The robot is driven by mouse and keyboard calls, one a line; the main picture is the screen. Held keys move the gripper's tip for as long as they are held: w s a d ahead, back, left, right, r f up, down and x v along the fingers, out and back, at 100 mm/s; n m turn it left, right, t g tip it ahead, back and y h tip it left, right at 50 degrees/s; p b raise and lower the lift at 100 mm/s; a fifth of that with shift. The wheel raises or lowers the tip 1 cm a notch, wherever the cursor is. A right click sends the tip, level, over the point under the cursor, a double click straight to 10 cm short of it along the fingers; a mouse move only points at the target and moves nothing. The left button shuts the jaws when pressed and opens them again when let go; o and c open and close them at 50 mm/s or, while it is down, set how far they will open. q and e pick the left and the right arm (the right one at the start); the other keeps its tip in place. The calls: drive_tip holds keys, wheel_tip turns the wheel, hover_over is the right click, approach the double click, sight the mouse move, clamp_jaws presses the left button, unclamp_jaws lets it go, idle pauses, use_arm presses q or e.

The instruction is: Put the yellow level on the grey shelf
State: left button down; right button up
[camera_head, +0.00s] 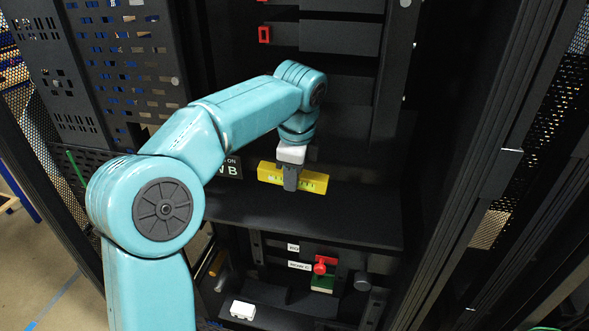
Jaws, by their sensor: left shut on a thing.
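The yellow level (313,182) is a short yellow bar near the middle of the head view. My left gripper (290,180) is shut on it, with its grey fingers over the level's middle. The level lies roughly crosswise, just above or on a dark shelf (300,218) inside the rack. I cannot tell whether it touches that shelf. The shelf looks dark grey to black. My right gripper is not in view.
Below the shelf are a red knob (320,265), small white labels and a white block (242,310). Perforated rack doors (120,50) stand at left and right. Dark panels rise behind the level. The shelf's front is clear.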

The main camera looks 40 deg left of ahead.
use_arm(q)
wheel_tip(320, 180, down, 3)
drive_tip(key=shift+s+a+f+b, duration=0.1)
drive_tip(key=shift+a+f+b, duration=0.1)
drive_tip(key=shift+b, duration=0.8)
drive_tip(key=shift+d+f+b, duration=0.2)
drive_tip(key=shift+f+b, duration=0.2)
drive_tip(key=shift+f, duration=0.35)
drive_tip(key=shift+a+f+b, duration=0.2)
drive_tip(key=shift+f+b, duration=0.1)
drive_tip(key=shift+f, duration=0.35)
drive_tip(key=shift+d, duration=0.1)
